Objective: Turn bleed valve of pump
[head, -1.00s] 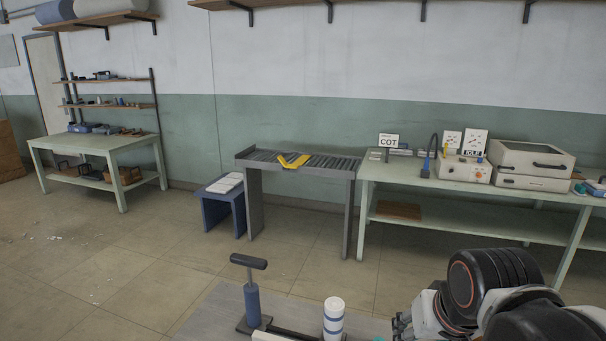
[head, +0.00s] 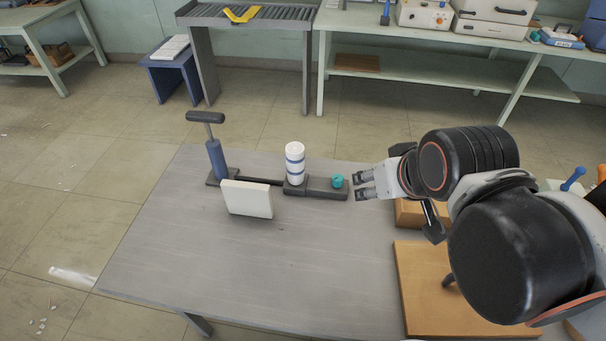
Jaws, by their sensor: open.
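The pump stands on the grey table. It has a blue cylinder (head: 215,158) with a dark T-handle (head: 205,117) at its left end and a white upright canister with blue bands (head: 295,163) near the middle. A small teal knob (head: 337,181), which looks like the bleed valve, sits on the right end of the dark base (head: 318,188). My gripper (head: 358,187) is open and empty just right of the knob, its fingers pointing left towards it. A small gap seems to separate them. A white block (head: 247,198) hides part of the pump's base.
The grey table (head: 230,270) is bare in front of the pump. Wooden boards (head: 420,290) lie at its right, below my arm. Beyond are a roller conveyor (head: 285,20) and a green bench (head: 420,72) with instruments.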

